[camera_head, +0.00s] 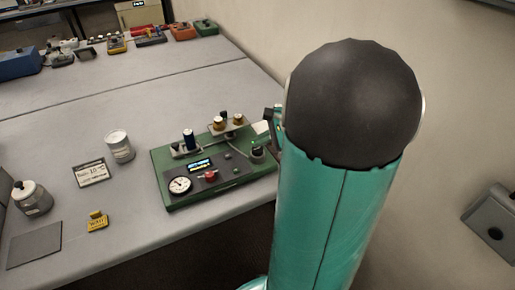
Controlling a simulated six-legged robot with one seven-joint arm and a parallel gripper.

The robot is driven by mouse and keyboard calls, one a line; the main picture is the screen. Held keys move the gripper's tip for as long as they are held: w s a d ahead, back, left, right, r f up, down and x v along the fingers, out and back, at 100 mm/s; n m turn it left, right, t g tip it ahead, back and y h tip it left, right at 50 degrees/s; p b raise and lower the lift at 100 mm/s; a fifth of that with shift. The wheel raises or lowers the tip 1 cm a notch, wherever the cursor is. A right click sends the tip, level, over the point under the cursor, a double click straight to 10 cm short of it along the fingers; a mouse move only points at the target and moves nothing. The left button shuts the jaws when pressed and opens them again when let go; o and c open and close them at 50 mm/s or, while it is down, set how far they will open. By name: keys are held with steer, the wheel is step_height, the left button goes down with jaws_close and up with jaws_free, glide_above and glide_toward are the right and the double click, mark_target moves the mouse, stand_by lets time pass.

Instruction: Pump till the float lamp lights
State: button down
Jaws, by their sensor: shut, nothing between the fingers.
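A green-based apparatus (215,165) sits on the grey bench near its front right edge. It carries a round white dial (180,185), a small lit blue display (200,165), a red knob or valve (210,175), a dark blue cylinder (189,139) and brass-coloured parts (238,120) at the back. I cannot tell which part is the float lamp or whether it is lit. My gripper (271,127) is partly visible at the apparatus's right end, beside a dark cylindrical part (257,154). It is shut and empty. My teal arm hides most of it.
On the bench (150,85) left of the apparatus are a white can (120,147), a small sign (91,172), a yellow tag (97,221), a lidded jar (32,198) and a dark mat (35,246). Several devices line the back. A wall (265,35) stands behind.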

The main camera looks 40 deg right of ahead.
mark_target(261, 150)
steer(key=shift+r, duration=0.25)
steer(key=shift+r, duration=2.5)
steer(key=shift+a, duration=0.1)
